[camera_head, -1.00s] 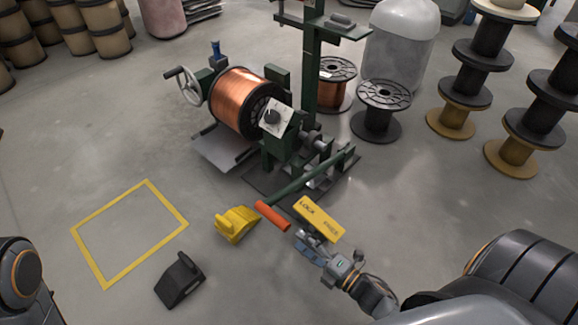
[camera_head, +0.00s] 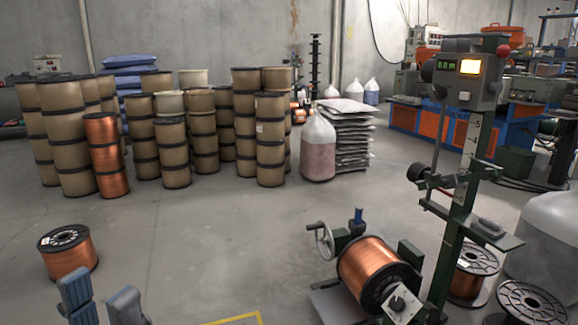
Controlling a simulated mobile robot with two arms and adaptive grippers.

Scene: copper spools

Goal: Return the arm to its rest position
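My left gripper (camera_head: 99,292) shows at the bottom left edge, with two blue-grey fingers pointing up and a gap between them. It looks open, with nothing seen between the fingers. The rest of my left arm is below the picture. My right gripper and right arm are out of view.
A green winding machine (camera_head: 452,245) holding a copper spool (camera_head: 368,268) stands at the lower right. Yellow floor tape (camera_head: 240,319) shows at the bottom. Brown drums (camera_head: 270,140) line the back. The middle floor is clear.

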